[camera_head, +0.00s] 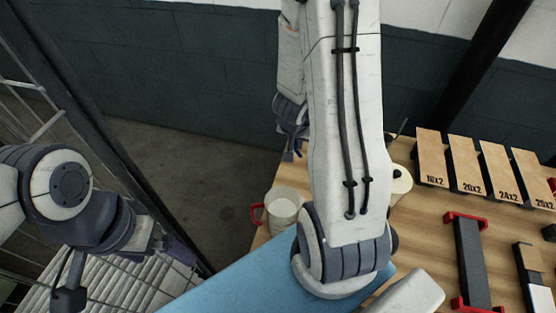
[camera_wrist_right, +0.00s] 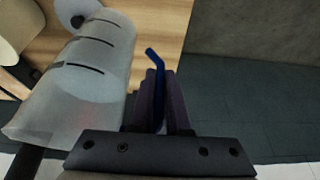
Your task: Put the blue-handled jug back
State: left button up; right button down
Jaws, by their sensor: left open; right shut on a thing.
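The blue-handled jug shows in the right wrist view as a translucent white body (camera_wrist_right: 75,85) with dark level marks. Its blue handle (camera_wrist_right: 154,58) lies between the fingers of my right gripper (camera_wrist_right: 158,85), which is shut on it. In the head view my right arm hides most of this jug, and only a small bluish part shows by my right gripper (camera_head: 291,148). I cannot tell how far the jug is from the table. My left gripper (camera_head: 178,252) is open and empty at the lower left, away from the jug.
A red-handled jug (camera_head: 283,210) stands at the wooden table's (camera_head: 425,228) left edge. Rolls (camera_head: 400,183), numbered boxes (camera_head: 466,165) and a dark bar with red ends (camera_head: 470,262) are to the right. A blue surface (camera_head: 235,283) lies in front. Wire mesh (camera_head: 30,85) is on the left.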

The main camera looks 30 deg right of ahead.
jog(key=w+a+f+b, duration=0.1)
jog(key=w+a+f, duration=0.3)
jog(key=f, duration=0.4)
jog(key=shift+w+a, duration=0.25)
jog(key=shift+w, duration=0.3)
jog(key=shift+b, duration=0.3)
jog(key=shift+f, duration=0.2)
jog(key=c, duration=0.9)
grip_release()
jog(key=shift+r, duration=0.15)
